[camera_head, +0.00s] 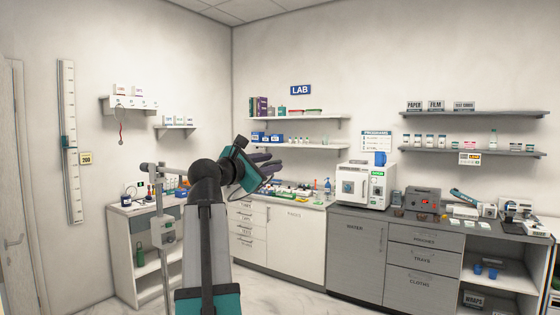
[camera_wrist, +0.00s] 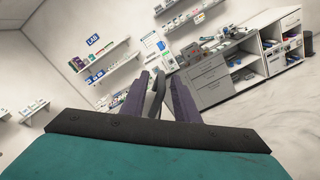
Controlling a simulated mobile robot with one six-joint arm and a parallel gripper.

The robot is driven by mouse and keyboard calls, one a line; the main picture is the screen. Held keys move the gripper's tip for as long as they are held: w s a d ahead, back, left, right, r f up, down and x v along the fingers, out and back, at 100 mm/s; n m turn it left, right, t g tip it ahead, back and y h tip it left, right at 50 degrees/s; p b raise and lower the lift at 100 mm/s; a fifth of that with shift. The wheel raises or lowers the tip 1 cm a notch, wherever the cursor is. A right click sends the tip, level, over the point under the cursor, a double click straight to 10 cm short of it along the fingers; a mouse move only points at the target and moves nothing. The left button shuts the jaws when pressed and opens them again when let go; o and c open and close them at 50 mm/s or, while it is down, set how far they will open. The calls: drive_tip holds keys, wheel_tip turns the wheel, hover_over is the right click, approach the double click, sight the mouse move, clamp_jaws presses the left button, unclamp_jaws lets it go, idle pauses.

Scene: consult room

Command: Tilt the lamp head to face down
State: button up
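A pale upright stand (camera_head: 165,225) with a clamp on its pole stands left of my arm. A short pale bar crosses its top and runs toward my arm. I cannot make out a clear lamp head; it may be hidden behind my arm. My gripper (camera_head: 276,162) is raised in front of the back wall, pointing right. In the wrist view its two dark fingers (camera_wrist: 160,78) are apart. A thin dark curved piece (camera_wrist: 158,92) shows between them; I cannot tell whether it touches either finger or belongs to the lamp.
A white counter (camera_head: 283,245) and a grey counter (camera_head: 357,248) line the back wall. A white machine (camera_head: 353,188) and a grey device (camera_head: 422,200) stand on the grey counter. Shelves (camera_head: 470,152) hang above. A white cabinet (camera_head: 122,262) stands at left.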

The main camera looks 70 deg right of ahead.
sight(280, 162)
drive_tip(key=shift+p+x, duration=0.55)
drive_tip(key=shift+x, duration=2.55)
clamp_jaws()
drive_tip(key=shift+s+a+f, duration=0.1)
drive_tip(key=shift+a+f, duration=0.05)
drive_tip(key=shift+s, duration=0.1)
